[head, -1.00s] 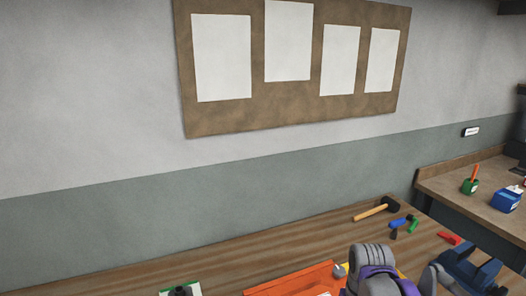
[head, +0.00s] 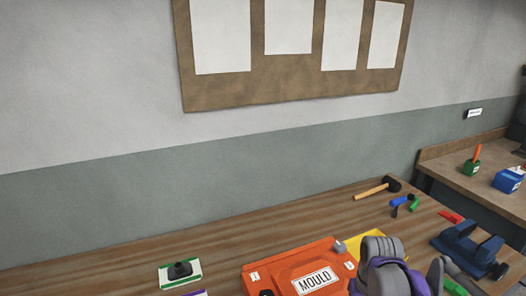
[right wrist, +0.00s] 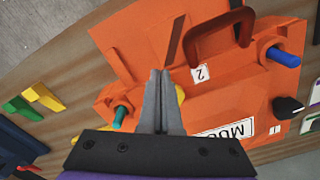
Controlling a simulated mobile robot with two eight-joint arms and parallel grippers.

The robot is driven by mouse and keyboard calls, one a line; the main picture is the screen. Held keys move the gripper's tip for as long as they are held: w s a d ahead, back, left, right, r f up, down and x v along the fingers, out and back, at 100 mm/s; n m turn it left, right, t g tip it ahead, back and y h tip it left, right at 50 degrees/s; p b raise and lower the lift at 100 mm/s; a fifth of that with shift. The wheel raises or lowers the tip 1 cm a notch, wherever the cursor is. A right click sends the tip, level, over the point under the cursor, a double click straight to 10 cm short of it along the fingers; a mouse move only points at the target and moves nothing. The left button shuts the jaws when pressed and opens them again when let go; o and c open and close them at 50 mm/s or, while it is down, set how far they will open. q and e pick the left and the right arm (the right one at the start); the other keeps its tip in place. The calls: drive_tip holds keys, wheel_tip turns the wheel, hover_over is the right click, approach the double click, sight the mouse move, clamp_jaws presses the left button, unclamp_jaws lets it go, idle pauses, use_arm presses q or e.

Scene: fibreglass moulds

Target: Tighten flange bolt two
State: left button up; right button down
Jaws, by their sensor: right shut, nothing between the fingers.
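The orange mould (head: 295,258) lies on the wooden bench at the bottom of the head view, with a white "MOULD" label. It fills much of the right wrist view (right wrist: 150,45). There a tag marked "2" (right wrist: 200,73) sits near a dark red handle (right wrist: 222,38). A blue bolt-like part (right wrist: 283,57) sticks out at the right and a teal one (right wrist: 120,116) at the lower left. My right gripper (right wrist: 158,75) is shut and empty, its fingertips over the mould, left of the "2" tag. Contact cannot be told. My left gripper is out of view.
A black-headed mallet (head: 378,188) and small coloured parts lie behind my right arm. A blue clamp-like tool (head: 468,247) stands right of it. The bench between plate and back edge is clear.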

drive_tip(key=shift+w+a, duration=0.1)
drive_tip(key=shift+w, duration=0.3)
idle(0.5)
drive_tip(key=shift+a, duration=0.65)
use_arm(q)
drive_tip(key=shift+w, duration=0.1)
use_arm(e)
drive_tip(key=shift+a, duration=0.35)
drive_tip(key=shift+w+a, duration=0.15)
drive_tip(key=shift+a, duration=0.2)
drive_tip(key=shift+s+a, duration=0.2)
drive_tip(key=shift+s, duration=0.05)
idle(0.3)
